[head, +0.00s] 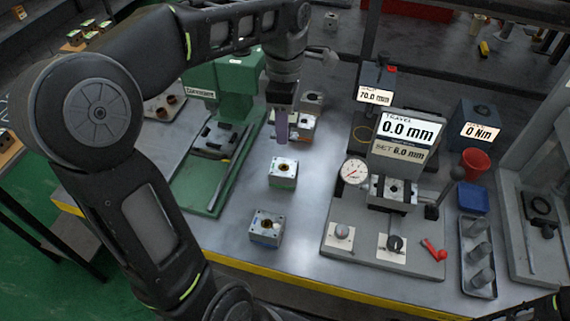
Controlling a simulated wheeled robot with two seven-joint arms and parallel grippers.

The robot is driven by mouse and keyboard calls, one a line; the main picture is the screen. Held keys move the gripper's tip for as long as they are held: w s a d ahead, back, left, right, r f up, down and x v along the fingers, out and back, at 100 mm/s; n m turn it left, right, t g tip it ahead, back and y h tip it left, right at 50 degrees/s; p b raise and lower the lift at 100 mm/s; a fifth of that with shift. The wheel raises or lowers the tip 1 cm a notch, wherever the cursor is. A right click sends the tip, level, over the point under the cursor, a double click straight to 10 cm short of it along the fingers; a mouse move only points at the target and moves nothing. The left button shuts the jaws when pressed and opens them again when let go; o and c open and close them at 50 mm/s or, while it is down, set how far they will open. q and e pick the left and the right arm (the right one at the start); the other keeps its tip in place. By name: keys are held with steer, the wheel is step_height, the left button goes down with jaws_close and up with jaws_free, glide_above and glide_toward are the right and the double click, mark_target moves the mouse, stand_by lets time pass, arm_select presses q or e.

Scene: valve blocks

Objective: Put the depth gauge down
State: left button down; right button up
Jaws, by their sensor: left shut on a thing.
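My left gripper (282,102) reaches in from the upper left and points down over the middle of the bench. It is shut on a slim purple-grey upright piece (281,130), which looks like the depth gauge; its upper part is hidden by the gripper. The piece hangs above and behind a valve block (283,174); I cannot tell whether its lower end touches anything. A second valve block (266,228) sits nearer the bench's front edge.
A green press (230,75) stands left. At right are a grey fixture (385,240) with a dial (353,172) and readouts (410,132), a red cup (474,164) and a tray (478,292) of cylinders. The bench (312,195) is bare between the blocks and fixture.

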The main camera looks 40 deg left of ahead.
arm_select(q)
steer(key=shift+f, duration=0.15)
glide_above(284, 167)
step_height(284, 167, down, 6)
steer(key=shift+f, duration=0.1)
stand_by(0.3)
steer(key=shift+f, duration=1.75)
steer(key=shift+f, duration=0.2)
steer(key=c, duration=0.9)
jaws_free()
steer(key=shift+r, duration=0.1)
